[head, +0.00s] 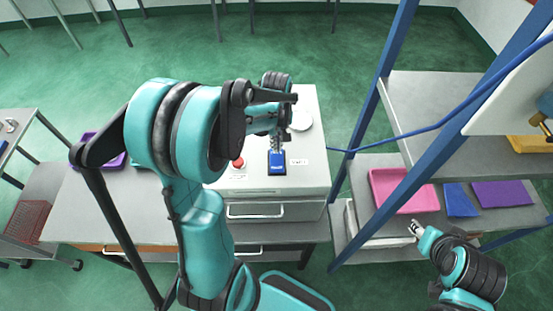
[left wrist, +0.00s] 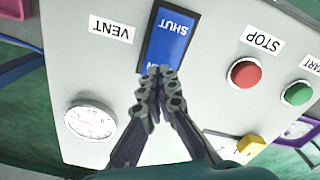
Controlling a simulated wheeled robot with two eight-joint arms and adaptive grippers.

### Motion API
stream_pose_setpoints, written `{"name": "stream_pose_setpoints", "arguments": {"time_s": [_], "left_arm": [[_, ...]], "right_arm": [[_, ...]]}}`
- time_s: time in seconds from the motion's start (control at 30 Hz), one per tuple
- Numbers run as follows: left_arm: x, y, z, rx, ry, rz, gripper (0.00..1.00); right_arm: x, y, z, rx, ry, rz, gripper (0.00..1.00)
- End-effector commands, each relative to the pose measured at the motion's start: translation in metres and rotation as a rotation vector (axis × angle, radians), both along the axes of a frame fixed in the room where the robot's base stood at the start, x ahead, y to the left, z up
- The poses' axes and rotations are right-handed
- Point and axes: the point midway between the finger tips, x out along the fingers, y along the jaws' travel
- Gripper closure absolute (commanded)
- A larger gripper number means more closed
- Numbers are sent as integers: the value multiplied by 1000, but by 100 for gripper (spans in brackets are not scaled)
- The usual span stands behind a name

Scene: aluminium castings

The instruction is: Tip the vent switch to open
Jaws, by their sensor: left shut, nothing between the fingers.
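The vent switch is a blue rocker (head: 277,161) on the pale top of a cabinet; it also shows in the left wrist view (left wrist: 168,40). Its word SHUT is readable upside down there, and the other end's lettering is mostly hidden behind my fingertips. A VENT label (left wrist: 111,30) is beside it. My left gripper (head: 281,139) is shut and empty, its tips (left wrist: 160,80) over the covered end of the switch. I cannot tell whether they touch it or which way the rocker leans. My right gripper (head: 415,228) is far right by the shelf, too small to read.
A red STOP button (left wrist: 244,72), a green button (left wrist: 297,93), a yellow knob (left wrist: 250,144) and a round gauge (left wrist: 90,121) share the panel. A pink tray (head: 402,191) sits on the blue-posted shelf to the right. Green floor lies open behind the cabinet.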

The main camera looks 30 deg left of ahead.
Motion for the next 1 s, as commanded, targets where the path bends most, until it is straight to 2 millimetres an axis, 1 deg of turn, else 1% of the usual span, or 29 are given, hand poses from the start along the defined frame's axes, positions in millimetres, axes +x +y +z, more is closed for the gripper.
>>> {"name": "stream_pose_setpoints", "arguments": {"time_s": [1.0], "left_arm": [[0,0,-16,0,0,0,100]], "right_arm": [[0,0,-14,0,0,0,60]]}}
